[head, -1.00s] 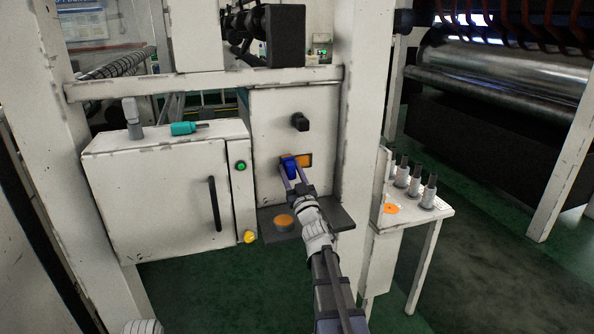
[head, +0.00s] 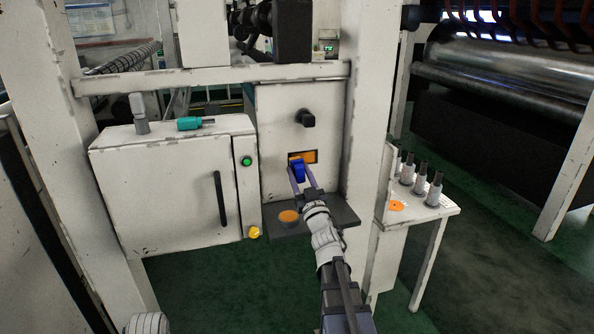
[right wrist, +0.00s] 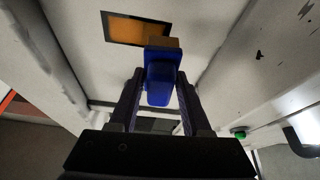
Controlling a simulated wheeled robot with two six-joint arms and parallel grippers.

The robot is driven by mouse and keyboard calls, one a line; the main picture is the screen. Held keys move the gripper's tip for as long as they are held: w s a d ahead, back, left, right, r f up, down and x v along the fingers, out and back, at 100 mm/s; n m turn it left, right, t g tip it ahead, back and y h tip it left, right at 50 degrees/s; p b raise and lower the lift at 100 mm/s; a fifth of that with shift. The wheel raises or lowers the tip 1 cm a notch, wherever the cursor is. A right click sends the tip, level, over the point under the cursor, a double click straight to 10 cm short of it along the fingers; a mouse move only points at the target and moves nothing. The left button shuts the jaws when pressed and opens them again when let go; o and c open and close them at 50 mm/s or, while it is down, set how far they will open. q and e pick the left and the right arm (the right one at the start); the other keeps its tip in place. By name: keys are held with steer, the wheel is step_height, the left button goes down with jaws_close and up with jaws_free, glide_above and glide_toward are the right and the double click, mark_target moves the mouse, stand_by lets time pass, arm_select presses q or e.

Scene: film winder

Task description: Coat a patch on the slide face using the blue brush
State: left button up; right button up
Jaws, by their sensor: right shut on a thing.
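My right gripper (head: 301,183) is shut on the blue brush (head: 297,168), in front of the white machine panel. In the right wrist view the blue brush (right wrist: 160,80) sits between the fingers of the gripper (right wrist: 160,96), with its tan tip pointing at the panel. The slide face (head: 309,157) is an orange patch in a dark-edged rectangular opening. In the right wrist view the brush tip overlaps the right end of the slide face (right wrist: 136,28); I cannot tell whether they touch. My left gripper is not in view.
A round pot with an orange top (head: 289,216) stands on a dark shelf (head: 330,218) below. A black knob (head: 306,118) juts out above the slide. A white cabinet (head: 165,195) is on the left. A white side table (head: 440,210) with several grey bottles is on the right.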

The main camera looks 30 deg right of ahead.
steer(key=shift+s+a, duration=0.2)
steer(key=shift+s, duration=0.55)
steer(key=shift+s+a, duration=0.2)
steer(key=shift+s, duration=0.55)
steer(key=shift+s+a, duration=0.15)
steer(key=shift+s, duration=0.6)
steer(key=shift+w, duration=0.15)
steer(key=shift+w+d, duration=0.3)
steer(key=shift+w, duration=0.85)
steer(key=shift+w+d, duration=0.25)
steer(key=shift+w, duration=0.85)
steer(key=shift+w+d, duration=0.3)
steer(key=shift+w, duration=0.85)
steer(key=shift+w+d, duration=0.25)
steer(key=shift+w, duration=0.75)
steer(key=shift+s+d, duration=0.3)
steer(key=shift+d, duration=0.7)
steer(key=shift+s+d, duration=0.3)
steer(key=shift+d, duration=0.65)
